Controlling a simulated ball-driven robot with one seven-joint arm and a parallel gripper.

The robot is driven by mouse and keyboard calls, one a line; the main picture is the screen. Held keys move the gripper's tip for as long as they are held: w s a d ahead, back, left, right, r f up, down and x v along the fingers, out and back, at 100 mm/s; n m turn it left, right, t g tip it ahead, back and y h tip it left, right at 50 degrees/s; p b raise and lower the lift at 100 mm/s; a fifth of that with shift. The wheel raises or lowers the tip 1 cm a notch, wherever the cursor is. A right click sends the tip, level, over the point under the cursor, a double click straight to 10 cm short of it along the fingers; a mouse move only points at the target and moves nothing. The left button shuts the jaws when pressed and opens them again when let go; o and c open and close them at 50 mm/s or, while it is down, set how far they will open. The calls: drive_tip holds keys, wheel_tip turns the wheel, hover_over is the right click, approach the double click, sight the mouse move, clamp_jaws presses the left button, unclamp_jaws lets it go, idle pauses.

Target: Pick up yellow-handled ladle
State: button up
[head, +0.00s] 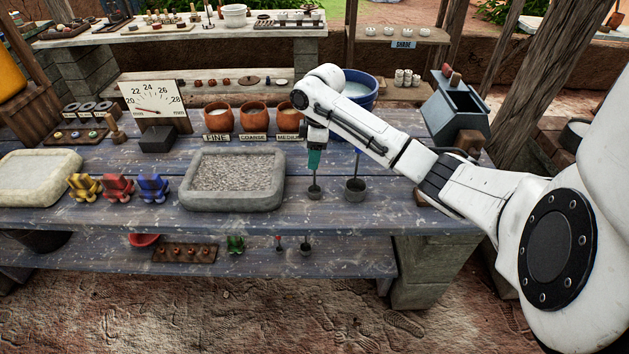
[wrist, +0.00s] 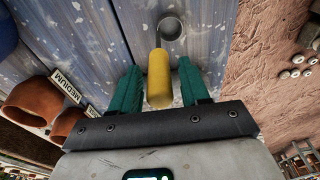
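The yellow-handled ladle shows in the wrist view as a thick yellow handle (wrist: 159,80) with a thin stem leading to a round grey cup (wrist: 172,28). In the head view, a small dark ladle cup (head: 314,191) stands on the blue table directly below my gripper (head: 315,163); the handle is hidden there by my gripper. In the wrist view, my gripper's green fingers (wrist: 160,66) are apart, one on each side of the yellow handle. A narrow gap shows beside the handle, so the fingers do not look closed on it.
A second ladle (head: 354,188) stands close to the right. A stone tray of gravel (head: 232,204) lies to the left. Labelled clay pots (head: 253,116) and a blue bucket (head: 360,89) stand behind. A grey-blue box (head: 455,108) is at the right.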

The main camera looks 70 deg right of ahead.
clamp_jaws()
drive_tip(key=shift+r, duration=0.15)
idle(0.4)
drive_tip(key=shift+r, duration=0.5)
drive_tip(key=s+a+r, duration=0.3)
drive_tip(key=s+r, duration=0.8)
drive_tip(key=s, duration=0.2)
drive_tip(key=shift+s+a+r, duration=0.3)
drive_tip(key=shift+r, duration=0.1)
